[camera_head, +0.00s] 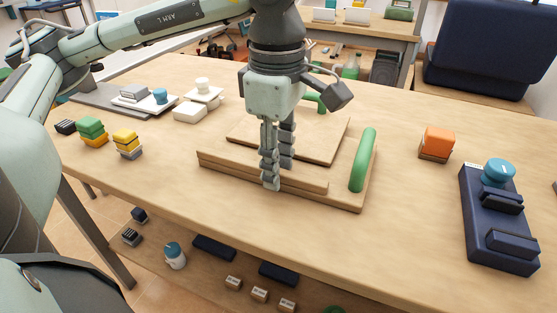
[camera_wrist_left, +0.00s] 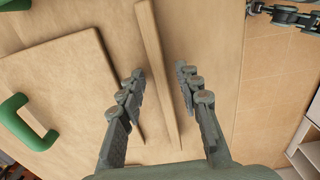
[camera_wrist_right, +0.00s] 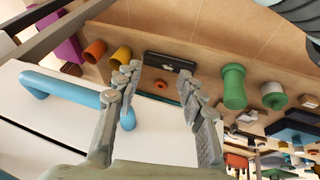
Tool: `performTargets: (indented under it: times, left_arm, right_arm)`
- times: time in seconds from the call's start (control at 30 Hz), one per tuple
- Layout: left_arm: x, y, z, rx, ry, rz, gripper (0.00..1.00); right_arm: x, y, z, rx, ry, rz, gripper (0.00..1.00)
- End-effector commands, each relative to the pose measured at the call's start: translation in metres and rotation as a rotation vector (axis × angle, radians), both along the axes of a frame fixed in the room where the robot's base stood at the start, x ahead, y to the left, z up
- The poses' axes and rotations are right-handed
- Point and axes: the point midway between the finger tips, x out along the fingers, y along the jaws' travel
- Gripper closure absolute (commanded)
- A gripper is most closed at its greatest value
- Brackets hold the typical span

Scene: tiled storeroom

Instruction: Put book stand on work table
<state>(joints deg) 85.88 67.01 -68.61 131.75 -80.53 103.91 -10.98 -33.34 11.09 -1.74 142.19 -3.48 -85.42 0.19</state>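A wooden book stand (camera_head: 355,190) lies flat on the wooden work table (camera_head: 420,235). It has a raised board, a front ledge strip and green handles on both sides. My left gripper (camera_head: 279,172) points down over its front ledge. In the left wrist view the fingers (camera_wrist_left: 158,78) are open, one on each side of the strip (camera_wrist_left: 157,60), with gaps visible. The finger contact depth cannot be told. My right gripper (camera_wrist_right: 158,75) is open and empty, seen only in the right wrist view, beside a pale surface with a blue handle (camera_wrist_right: 65,87).
An orange block (camera_head: 437,142) and a dark blue tray (camera_head: 490,240) stand to the right. Green (camera_head: 91,129) and yellow (camera_head: 127,140) stacked blocks and white dishes (camera_head: 203,91) are at left. A lower shelf holds small boxes. Bare table lies around the stand's right side.

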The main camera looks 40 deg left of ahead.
Motion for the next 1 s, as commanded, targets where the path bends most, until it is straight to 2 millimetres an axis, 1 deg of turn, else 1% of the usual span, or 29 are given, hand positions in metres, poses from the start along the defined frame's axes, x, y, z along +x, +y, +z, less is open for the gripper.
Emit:
performTargets:
  times: [0.13,0.23,0.3,0.47,0.63,0.7,0.83,1.0]
  left_arm:
    - [0.0,0.0,0.006,-0.001,-0.001,0.0,0.66]
    - [0.001,-0.001,0.019,-0.001,-0.004,0.0,0.66]
    - [0.0,-0.001,0.033,-0.001,-0.004,-0.001,0.66]
    - [0.0,-0.001,0.069,-0.002,-0.005,-0.002,0.66]
    - [-0.001,-0.001,0.103,0.0,-0.004,-0.001,0.66]
    - [-0.002,-0.001,0.111,0.0,-0.002,-0.001,0.66]
    - [-0.002,-0.001,0.119,0.0,-0.002,0.0,0.66]
    - [-0.002,-0.001,0.121,0.0,0.001,-0.001,0.66]
  right_arm:
    - [-0.001,0.0,0.001,0.0,0.004,-0.001,0.6]
    - [-0.006,-0.003,0.001,-0.006,0.028,-0.01,0.6]
    - [-0.015,-0.01,0.0,-0.017,0.066,-0.029,0.6]
    - [-0.02,-0.015,-0.006,-0.025,0.102,-0.039,0.6]
    - [-0.015,-0.014,-0.017,-0.019,0.107,-0.035,0.6]
    - [-0.011,-0.013,-0.027,-0.014,0.112,-0.032,0.6]
    - [-0.008,-0.013,-0.038,-0.009,0.114,-0.03,0.6]
    - [-0.007,-0.013,-0.042,-0.007,0.114,-0.029,0.6]
